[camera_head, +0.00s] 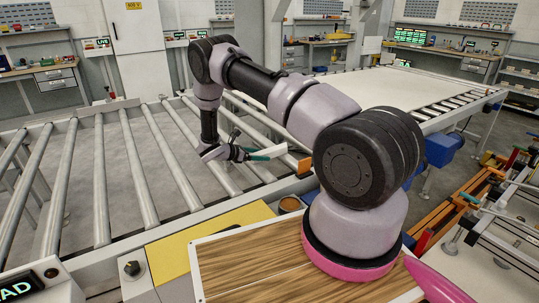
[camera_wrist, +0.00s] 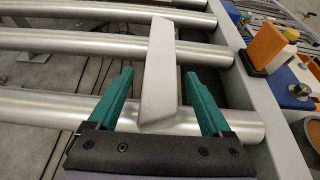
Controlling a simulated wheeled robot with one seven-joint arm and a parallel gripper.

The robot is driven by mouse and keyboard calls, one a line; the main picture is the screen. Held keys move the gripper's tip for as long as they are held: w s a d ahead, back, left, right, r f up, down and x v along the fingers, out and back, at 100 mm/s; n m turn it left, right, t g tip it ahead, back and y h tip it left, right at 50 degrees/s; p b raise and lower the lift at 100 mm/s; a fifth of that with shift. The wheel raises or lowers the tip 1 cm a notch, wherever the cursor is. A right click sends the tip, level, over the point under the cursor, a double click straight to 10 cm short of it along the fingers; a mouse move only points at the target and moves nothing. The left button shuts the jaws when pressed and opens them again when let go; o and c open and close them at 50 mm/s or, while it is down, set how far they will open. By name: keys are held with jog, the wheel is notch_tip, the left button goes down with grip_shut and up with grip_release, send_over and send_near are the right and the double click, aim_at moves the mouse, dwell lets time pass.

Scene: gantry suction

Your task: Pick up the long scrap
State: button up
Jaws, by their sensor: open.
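The long scrap (camera_wrist: 158,70) is a pale grey-white bar. In the wrist view it lies across several metal rollers, running away from my gripper. My gripper (camera_wrist: 160,85) is open, with one teal finger on each side of the near part of the scrap and a gap visible on both sides. No contact between finger and scrap shows. In the head view my gripper (camera_head: 255,155) is low over the roller conveyor, and the scrap (camera_head: 270,152) shows as a thin pale strip beside it, partly hidden by the fingers.
The conveyor's rollers (camera_head: 145,165) have open gaps between them. A wooden board (camera_head: 250,262) and yellow panel (camera_head: 190,250) lie nearer in the head view.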

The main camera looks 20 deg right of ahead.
jog(key=shift+w+d+f, duration=0.15)
jog(key=shift+d+f, duration=0.15)
jog(key=shift+d, duration=0.35)
grip_shut()
